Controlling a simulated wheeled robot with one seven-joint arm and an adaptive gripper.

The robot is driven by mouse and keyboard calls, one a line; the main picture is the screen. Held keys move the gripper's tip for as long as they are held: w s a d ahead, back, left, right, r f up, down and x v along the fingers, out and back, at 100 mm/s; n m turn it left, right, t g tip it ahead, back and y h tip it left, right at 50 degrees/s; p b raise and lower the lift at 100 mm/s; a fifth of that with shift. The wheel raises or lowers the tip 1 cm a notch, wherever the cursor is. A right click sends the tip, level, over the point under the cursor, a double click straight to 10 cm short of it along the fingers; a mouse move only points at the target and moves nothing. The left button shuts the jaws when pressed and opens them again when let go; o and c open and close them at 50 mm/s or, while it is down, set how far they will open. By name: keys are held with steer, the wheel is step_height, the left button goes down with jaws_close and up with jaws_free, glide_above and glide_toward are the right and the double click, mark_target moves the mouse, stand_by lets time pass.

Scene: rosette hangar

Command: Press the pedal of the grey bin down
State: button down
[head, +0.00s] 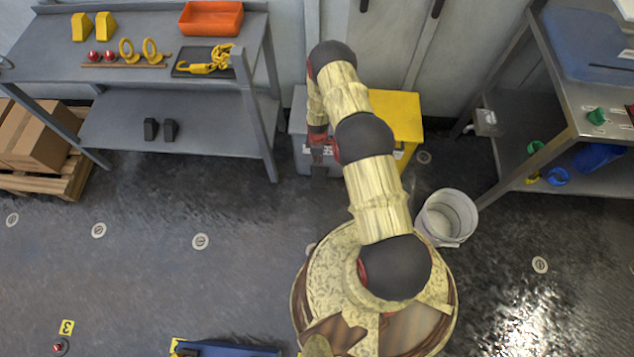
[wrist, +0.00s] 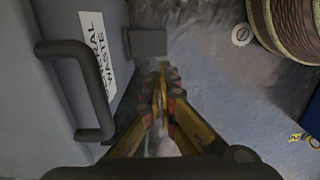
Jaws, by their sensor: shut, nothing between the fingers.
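In the wrist view the grey bin (wrist: 65,105) fills the left side, with a dark bar handle (wrist: 85,135) and a white "general waste" label (wrist: 98,60). Its dark pedal (wrist: 148,42) sticks out to the right near the bin's foot. My gripper (wrist: 163,70) is shut and empty, its fingertips appearing just below and right of the pedal in the wrist view. I cannot tell whether they touch it or how high they are.
A yellow bin (head: 408,115) stands right of the grey one. A white bucket (head: 446,218) is on the floor to the right. A grey shelf table (head: 180,105) is at left, and a metal workbench (head: 560,105) at right. The floor (head: 130,200) at left is mostly clear.

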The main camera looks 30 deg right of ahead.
mark_target(317, 186)
step_height(317, 186, down, 24)
steer(key=b, duration=0.9)
steer(key=shift+r, duration=0.15)
steer(key=p, duration=0.3)
steer(key=shift+t+h+p, duration=0.3)
steer(key=shift+p, duration=0.25)
steer(key=shift+s+a+f+t+p, duration=0.15)
steer(key=shift+s+f+t+p, duration=0.15)
steer(key=shift+f+p, duration=0.65)
steer(key=b, duration=0.1)
steer(key=f+b, duration=0.2)
steer(key=shift+s+a, duration=0.25)
steer(key=shift+s, duration=0.05)
steer(key=shift+w+r, duration=0.1)
steer(key=shift+r, duration=0.1)
